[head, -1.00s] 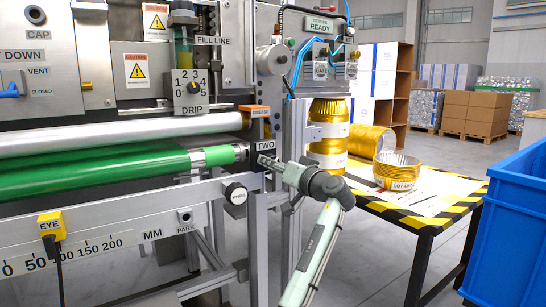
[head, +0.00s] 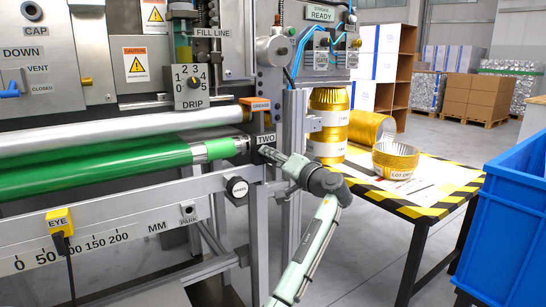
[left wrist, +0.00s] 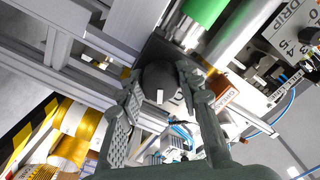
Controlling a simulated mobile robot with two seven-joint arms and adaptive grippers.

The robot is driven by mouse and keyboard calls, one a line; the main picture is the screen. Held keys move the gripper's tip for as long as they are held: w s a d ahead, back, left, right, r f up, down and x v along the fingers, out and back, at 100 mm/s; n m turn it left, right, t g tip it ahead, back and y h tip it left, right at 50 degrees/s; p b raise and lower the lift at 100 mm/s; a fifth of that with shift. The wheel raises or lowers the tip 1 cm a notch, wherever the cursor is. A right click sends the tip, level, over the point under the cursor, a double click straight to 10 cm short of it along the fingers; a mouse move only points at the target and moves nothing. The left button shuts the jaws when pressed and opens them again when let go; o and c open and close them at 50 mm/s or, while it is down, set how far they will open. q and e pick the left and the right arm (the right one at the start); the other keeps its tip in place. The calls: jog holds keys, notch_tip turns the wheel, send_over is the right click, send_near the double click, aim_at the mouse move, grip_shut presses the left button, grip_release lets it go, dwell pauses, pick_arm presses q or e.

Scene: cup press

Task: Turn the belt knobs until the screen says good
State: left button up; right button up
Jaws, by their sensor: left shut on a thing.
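A black round knob (left wrist: 160,78) with a white mark sits between my left gripper's fingers in the left wrist view. My left gripper (left wrist: 158,92) is shut on it. In the head view my left gripper (head: 268,154) is at the machine's right side, just below the TWO label (head: 264,141), and hides that knob. The green belt roller (head: 100,168) ends just left of it, also visible in the left wrist view (left wrist: 203,12). A black knob marked WHEEL (head: 237,187) is on the lower rail. A sign at the top reads READY (head: 320,13); I see no "good".
A table with a black-and-yellow edge (head: 430,213) holds gold rolls (head: 330,110) and a gold cup-like ring (head: 395,160) to the right. A blue bin (head: 510,220) stands at the right edge. A yellow EYE sensor (head: 59,220) is on the scale rail.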

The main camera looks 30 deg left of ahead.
pick_arm(q)
jog(key=shift+f, duration=0.1)
jog(key=o, duration=1.2)
jog(key=shift+c, duration=0.2)
jog(key=v, duration=1.2)
